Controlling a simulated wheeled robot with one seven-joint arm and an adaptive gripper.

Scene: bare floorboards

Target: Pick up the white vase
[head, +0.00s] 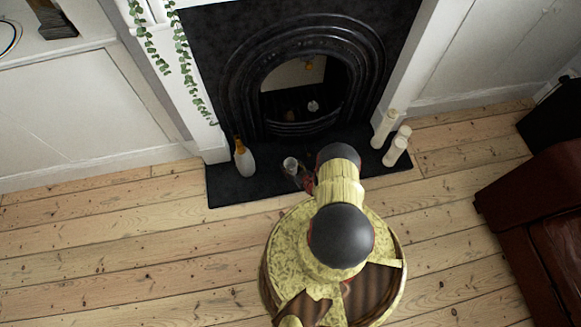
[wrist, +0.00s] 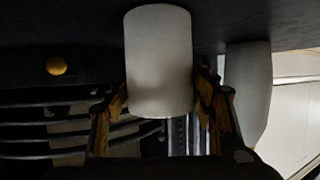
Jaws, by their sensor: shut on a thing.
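My gripper (head: 301,181) is low over the dark hearth in front of the fireplace, partly hidden by my arm in the head view. In the wrist view my gripper (wrist: 161,112) has a finger on each side of a plain whitish cylinder, which I take to be the white vase (wrist: 160,60). The fingers are shut on it. In the head view only a small pale part of the vase (head: 290,165) shows beside my arm. I cannot tell whether it touches the hearth.
A white bottle-shaped vessel with an orange-brown neck (head: 244,160) stands left on the hearth (head: 225,190); a pale tapering body (wrist: 248,95) shows beside the held vase. Pale candles (head: 396,148) stand right. A brown leather seat (head: 535,210) is far right. Floor at left is clear.

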